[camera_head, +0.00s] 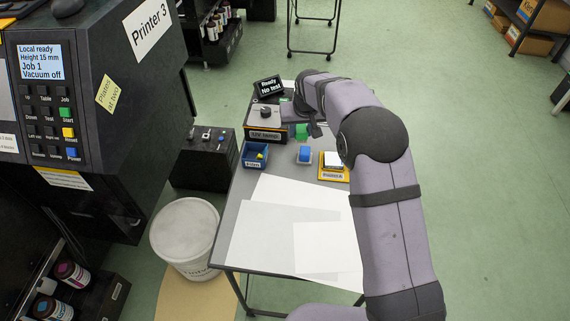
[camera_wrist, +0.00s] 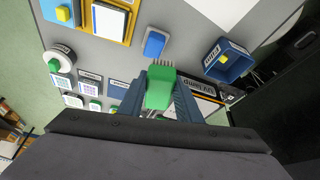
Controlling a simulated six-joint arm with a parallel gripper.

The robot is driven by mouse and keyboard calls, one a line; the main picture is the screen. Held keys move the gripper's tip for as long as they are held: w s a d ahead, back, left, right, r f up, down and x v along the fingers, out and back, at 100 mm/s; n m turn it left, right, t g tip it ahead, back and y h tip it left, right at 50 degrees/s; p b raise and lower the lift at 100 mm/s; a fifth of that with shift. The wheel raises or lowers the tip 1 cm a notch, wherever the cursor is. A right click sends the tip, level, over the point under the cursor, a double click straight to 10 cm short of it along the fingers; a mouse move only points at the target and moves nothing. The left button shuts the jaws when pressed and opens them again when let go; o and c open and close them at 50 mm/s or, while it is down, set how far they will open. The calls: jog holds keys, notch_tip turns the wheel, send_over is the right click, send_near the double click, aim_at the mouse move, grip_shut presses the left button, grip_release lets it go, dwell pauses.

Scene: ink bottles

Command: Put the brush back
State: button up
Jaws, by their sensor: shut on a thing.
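The brush (camera_wrist: 159,90) has a green body and short pale bristles, which point up in the wrist view. My gripper (camera_wrist: 161,76) is shut on its green body, with a blue finger on each side. A green patch (camera_head: 301,131) shows below my gripper in the head view; the rest there is hidden by my arm. A blue block (camera_wrist: 154,43) on a pale base lies just beyond the bristles, and it also shows in the head view (camera_head: 305,153). I cannot tell which spot is the brush's own place.
A blue bin (camera_head: 254,157) with a yellow thing inside stands at the table's left edge. The UV lamp box (camera_head: 266,117) is behind it. A yellow tray (camera_head: 333,175) is to the right. White sheets (camera_head: 285,225) cover the front. A bottle (camera_wrist: 59,59) and several cards lie left in the wrist view.

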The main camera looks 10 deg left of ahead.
jog(key=a+n+b, duration=0.2)
jog(key=a+b, duration=0.1)
jog(key=a, duration=0.2)
jog(key=shift+y, duration=0.4)
jog(key=shift+s+a+f+p, duration=0.1)
jog(key=shift+f+p, duration=0.55)
jog(key=shift+f, duration=1.95)
jog(key=shift+s+f+p, duration=0.1)
jog(key=shift+f+p, duration=0.5)
jog(key=shift+f, duration=1.95)
jog(key=shift+f, duration=0.2)
jog(key=o, duration=0.7)
jog(key=shift+c, duration=0.2)
jog(key=shift+r, duration=0.15)
jog(key=b+v, duration=0.2)
jog(key=v, duration=1)
jog(key=shift+b, duration=0.3)
jog(key=shift+r, duration=0.1)
